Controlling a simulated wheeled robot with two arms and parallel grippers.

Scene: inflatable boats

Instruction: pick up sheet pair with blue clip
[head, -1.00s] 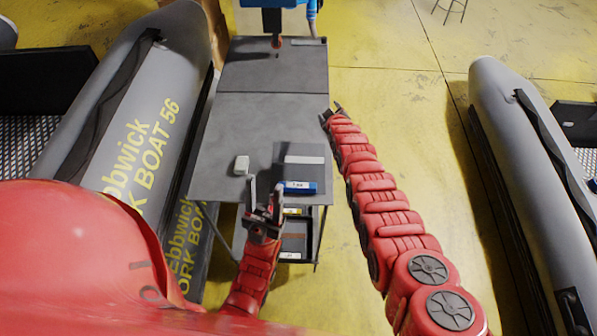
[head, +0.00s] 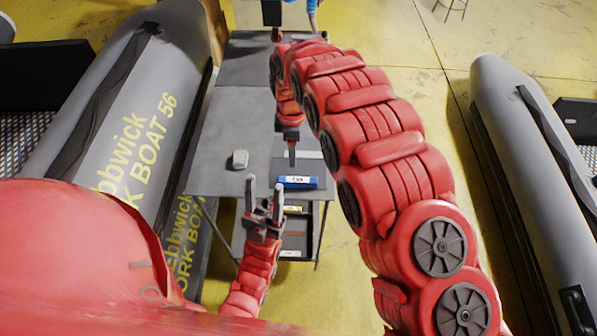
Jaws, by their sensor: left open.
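The sheet pair (head: 312,166) lies at the front right of the grey table in the head view, dark with a pale strip. The blue clip (head: 298,182), with a white label, runs along its near edge. My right gripper (head: 291,158) points down over the sheets, behind the clip. Its fingers overlap edge-on, so I cannot tell their opening or whether they touch the sheets. My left gripper (head: 264,190) is open and empty, fingers up, just left of the clip at the table's near edge. My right arm hides part of the table's right side.
A grey-white block (head: 240,159) sits on the grey table (head: 222,135), left of the sheets. Shelves with labelled trays (head: 291,242) are beneath. Grey inflatable boats (head: 125,120) and (head: 530,150) flank the table. Yellow floor right of the table is open.

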